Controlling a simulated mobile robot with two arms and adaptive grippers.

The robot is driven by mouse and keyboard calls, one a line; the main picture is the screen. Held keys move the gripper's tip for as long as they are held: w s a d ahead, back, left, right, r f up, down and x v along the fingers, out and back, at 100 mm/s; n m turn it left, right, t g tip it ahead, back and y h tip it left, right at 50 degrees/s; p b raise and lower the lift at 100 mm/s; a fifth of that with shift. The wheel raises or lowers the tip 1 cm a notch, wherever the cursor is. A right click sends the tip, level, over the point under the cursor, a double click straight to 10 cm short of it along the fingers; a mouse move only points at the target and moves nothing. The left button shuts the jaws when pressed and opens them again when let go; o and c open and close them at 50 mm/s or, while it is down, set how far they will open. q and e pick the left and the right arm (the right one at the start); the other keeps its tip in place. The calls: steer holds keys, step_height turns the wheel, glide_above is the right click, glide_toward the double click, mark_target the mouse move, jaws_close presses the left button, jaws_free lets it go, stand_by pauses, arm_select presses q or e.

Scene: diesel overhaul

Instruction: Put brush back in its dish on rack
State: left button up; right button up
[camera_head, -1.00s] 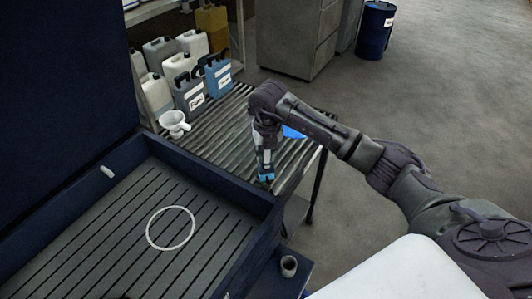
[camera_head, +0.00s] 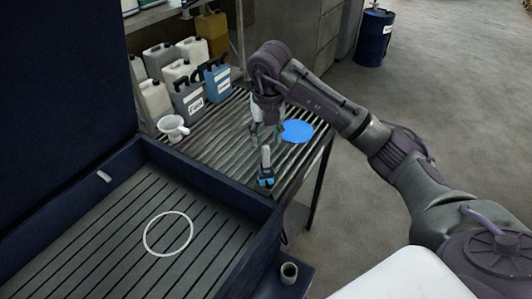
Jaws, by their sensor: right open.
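A small upright thing with a pale grey top and a light-blue and dark lower part, which looks like the brush (camera_head: 265,165), is at the front edge of the slatted rack (camera_head: 215,150). I cannot tell whether its blue lower part is a dish around it. A flat, round, bright blue piece (camera_head: 297,131) lies on the rack to its right; I cannot tell whether it is the dish. My right gripper (camera_head: 265,134) points down above and behind the brush, open and apart from it. My left gripper is out of view.
Several jugs (camera_head: 187,97) and a white funnel (camera_head: 173,127) stand at the rack's left. A blue-walled tray (camera_head: 235,194) with a pale ring (camera_head: 168,233) is in front. A small grey cup (camera_head: 289,271) stands at its right corner.

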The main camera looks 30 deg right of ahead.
steer(key=r, duration=0.3)
steer(key=shift+s+r+b, duration=0.25)
steer(key=shift+r+b, duration=0.05)
steer(key=shift+r, duration=0.1)
